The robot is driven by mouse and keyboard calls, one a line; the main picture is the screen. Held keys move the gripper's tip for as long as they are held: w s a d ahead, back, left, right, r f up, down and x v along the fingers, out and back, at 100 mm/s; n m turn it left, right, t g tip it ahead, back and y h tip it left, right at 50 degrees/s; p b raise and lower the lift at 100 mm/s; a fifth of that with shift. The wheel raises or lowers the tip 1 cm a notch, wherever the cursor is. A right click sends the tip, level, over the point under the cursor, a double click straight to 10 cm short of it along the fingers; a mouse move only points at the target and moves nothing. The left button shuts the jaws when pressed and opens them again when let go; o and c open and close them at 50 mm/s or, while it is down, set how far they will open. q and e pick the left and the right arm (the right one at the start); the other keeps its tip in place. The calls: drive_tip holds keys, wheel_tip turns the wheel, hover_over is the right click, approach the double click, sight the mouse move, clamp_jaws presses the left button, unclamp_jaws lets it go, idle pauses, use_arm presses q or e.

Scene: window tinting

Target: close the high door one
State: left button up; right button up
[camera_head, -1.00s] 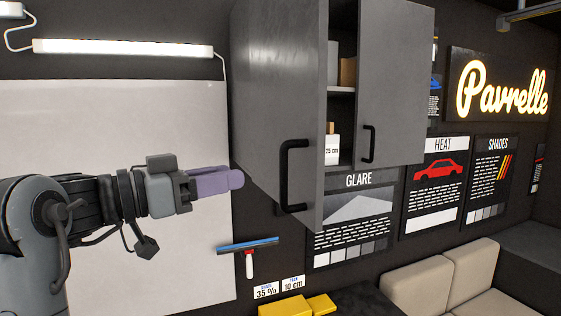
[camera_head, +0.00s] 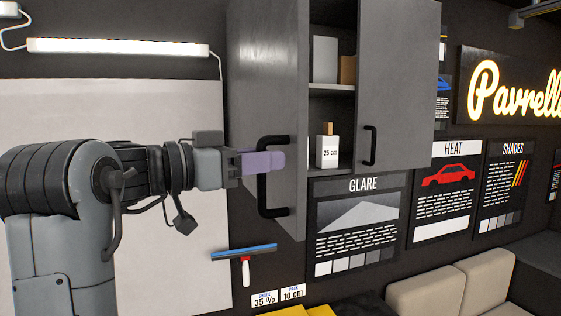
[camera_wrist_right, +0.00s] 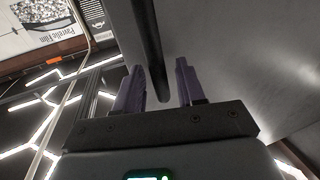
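The high cabinet has a grey left door (camera_head: 262,75) that stands swung open, with a black bar handle (camera_head: 264,190) on its face. The grey right door (camera_head: 398,80) has its own black handle (camera_head: 369,146). My right gripper (camera_head: 272,161), with purple fingers, is at the upper part of the left door's handle. In the right wrist view my right gripper (camera_wrist_right: 158,85) is open, and the dark handle bar (camera_wrist_right: 149,45) runs between its two fingers, with gaps visible. Whether it touches a finger is unclear. My left gripper is not in view.
Boxes, including a white "25 cm" box (camera_head: 327,151), stand on the open cabinet's shelves. A squeegee (camera_head: 244,253) hangs on the wall below the door. Posters (camera_head: 357,225) hang below the cabinet, and beige seats (camera_head: 425,293) are at lower right.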

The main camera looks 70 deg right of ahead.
drive_tip(key=shift+s+d, duration=0.15)
drive_tip(key=shift+d, duration=0.05)
clamp_jaws()
idle(0.3)
